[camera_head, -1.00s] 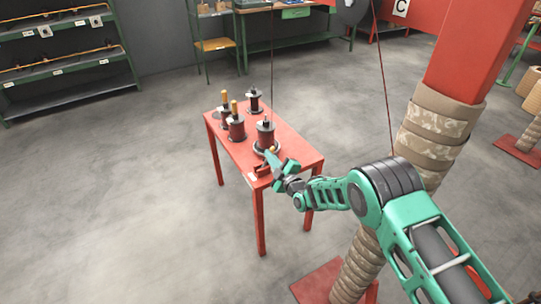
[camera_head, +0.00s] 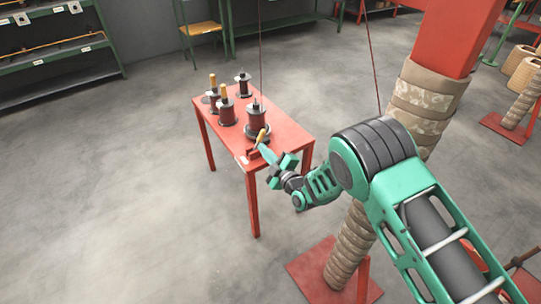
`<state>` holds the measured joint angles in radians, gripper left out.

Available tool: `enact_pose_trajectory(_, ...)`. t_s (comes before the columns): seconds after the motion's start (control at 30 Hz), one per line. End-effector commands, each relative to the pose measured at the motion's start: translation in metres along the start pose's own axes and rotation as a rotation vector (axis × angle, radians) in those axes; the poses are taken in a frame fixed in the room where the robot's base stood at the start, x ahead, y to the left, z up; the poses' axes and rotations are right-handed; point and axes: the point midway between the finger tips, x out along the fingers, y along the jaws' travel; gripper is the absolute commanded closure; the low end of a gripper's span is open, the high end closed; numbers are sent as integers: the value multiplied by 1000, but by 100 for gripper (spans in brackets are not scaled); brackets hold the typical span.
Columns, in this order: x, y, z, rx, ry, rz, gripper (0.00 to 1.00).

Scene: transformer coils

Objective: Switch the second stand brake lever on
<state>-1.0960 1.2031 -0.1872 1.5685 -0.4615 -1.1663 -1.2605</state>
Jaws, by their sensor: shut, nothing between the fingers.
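A red table (camera_head: 285,133) carries several dark coil stands. The nearest stand (camera_head: 257,118) holds a dark red coil. At its front is a brake lever with a yellow handle (camera_head: 261,136), tilted up. My gripper (camera_head: 264,150) is shut and empty, its tips right at this handle; I cannot tell whether they touch it. A stand to the left (camera_head: 227,112) has an upright yellow handle (camera_head: 223,90). The stand behind it (camera_head: 211,97) also has an upright yellow handle (camera_head: 212,80). The far right stand (camera_head: 243,85) shows no yellow handle. Which stand counts as second is not marked.
A red post wrapped in cloth and rope (camera_head: 352,245) stands to the right of the table, beside my arm. Thin cables hang over the table. Green shelves (camera_head: 60,50) stand at the back left. The floor left of the table is clear.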

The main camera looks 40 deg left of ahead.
Motion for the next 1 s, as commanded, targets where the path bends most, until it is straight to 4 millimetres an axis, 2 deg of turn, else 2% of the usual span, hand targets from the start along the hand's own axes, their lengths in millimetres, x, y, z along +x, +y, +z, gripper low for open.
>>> enact_pose_trajectory(0.13,-18,-2,-1,1,1,-3,100)
enact_pose_trajectory(0.3,-28,0,-1,2,1,0,100)
enact_pose_trajectory(1.0,-30,2,1,2,-1,3,100)
